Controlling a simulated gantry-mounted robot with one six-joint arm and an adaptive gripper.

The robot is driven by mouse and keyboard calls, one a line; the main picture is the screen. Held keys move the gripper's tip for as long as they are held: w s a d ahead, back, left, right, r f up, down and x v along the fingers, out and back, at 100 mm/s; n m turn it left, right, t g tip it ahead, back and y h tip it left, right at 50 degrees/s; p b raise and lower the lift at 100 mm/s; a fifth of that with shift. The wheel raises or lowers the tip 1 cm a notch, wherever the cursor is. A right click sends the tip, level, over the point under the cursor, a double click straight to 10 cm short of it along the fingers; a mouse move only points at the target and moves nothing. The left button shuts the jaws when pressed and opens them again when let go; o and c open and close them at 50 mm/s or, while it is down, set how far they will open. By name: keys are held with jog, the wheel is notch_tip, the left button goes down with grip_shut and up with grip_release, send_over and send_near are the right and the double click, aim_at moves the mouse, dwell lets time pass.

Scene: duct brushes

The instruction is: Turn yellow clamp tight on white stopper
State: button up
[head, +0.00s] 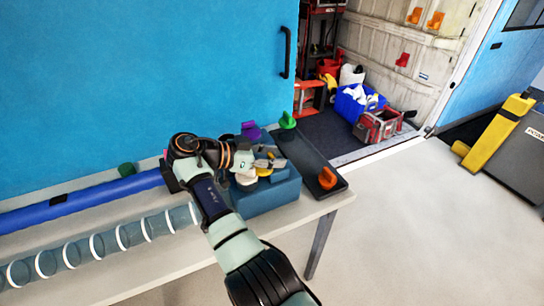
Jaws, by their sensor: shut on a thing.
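The yellow clamp (264,171) shows as a small patch just under my gripper, above the blue block on the table. My gripper (270,162) is shut on it, and the fingers hide most of it. The white stopper (246,182) is beside and slightly below the yellow clamp, at its left, partly covered by my gripper. How the clamp and stopper meet is hidden, and I cannot tell how tight the clamp is.
The blue block (275,196) stands on the pale table (150,275). A dark tray (307,160) beside it holds an orange piece (327,178) and a green piece (287,121). A purple piece (250,130) is behind my gripper. A ribbed clear duct (105,243) and blue tube (110,192) lie left.

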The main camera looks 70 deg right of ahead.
jog(key=o, duration=1.2)
jog(key=shift+f, duration=0.1)
jog(key=shift+c, duration=0.2)
jog(key=v, duration=0.7)
jog(key=shift+w+a, duration=0.15)
jog(key=shift+w, duration=0.05)
